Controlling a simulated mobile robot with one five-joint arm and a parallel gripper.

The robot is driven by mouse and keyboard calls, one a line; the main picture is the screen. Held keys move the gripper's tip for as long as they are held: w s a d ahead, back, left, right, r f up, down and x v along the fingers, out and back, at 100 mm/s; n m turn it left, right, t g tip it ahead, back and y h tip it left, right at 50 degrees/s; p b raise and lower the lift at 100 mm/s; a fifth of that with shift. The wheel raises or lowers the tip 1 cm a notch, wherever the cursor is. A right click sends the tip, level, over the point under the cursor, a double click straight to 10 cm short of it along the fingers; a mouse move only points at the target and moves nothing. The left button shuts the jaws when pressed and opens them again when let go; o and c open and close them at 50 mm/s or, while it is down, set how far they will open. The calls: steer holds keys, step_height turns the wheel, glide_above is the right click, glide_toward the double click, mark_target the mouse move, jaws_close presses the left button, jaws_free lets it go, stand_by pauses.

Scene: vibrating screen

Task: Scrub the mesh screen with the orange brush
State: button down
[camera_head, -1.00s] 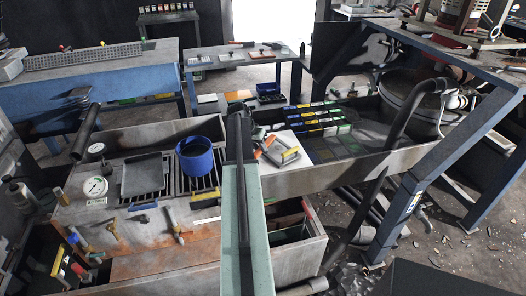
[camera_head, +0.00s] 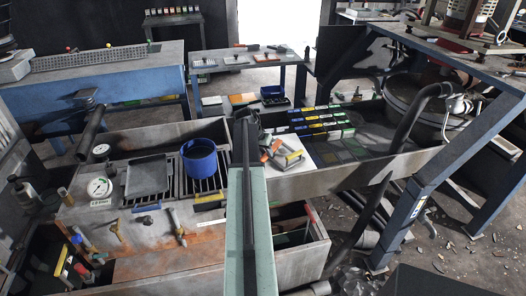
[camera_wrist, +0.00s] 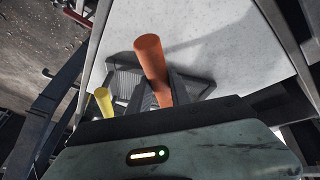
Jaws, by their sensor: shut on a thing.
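My gripper (camera_wrist: 160,84) is shut on an orange cylindrical handle (camera_wrist: 151,55), seen in the wrist view. This looks like the orange brush's handle; its bristles are hidden. A yellow handle (camera_wrist: 104,101) stands to the left of the fingers, apart from the orange one. A white board (camera_wrist: 225,35) lies below, with a shadow across it. In the head view my arm hides most of the gripper (camera_head: 246,122), left of the white board (camera_head: 299,163). Dark grid-like panels (camera_head: 347,148) lie in the trough right of the board; I cannot tell whether these are the mesh screen.
A blue pot (camera_head: 199,157) and a grey tray (camera_head: 148,176) stand on the bench at left. A black hose (camera_head: 398,135) and a slanted blue frame leg (camera_head: 412,205) flank the trough at right.

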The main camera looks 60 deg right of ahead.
steer(key=shift+s+a+r, duration=0.1)
steer(key=shift+s+a, duration=0.25)
steer(key=shift+s, duration=0.3)
steer(key=shift+s+a, duration=0.35)
steer(key=shift+s, duration=0.25)
steer(key=shift+w+d, duration=0.5)
steer(key=shift+w, duration=0.35)
steer(key=shift+w+d, duration=0.5)
steer(key=shift+w, duration=0.3)
steer(key=shift+w+d, duration=0.4)
steer(key=shift+w, duration=0.4)
steer(key=shift+w+d, duration=0.4)
steer(key=shift+w, duration=0.4)
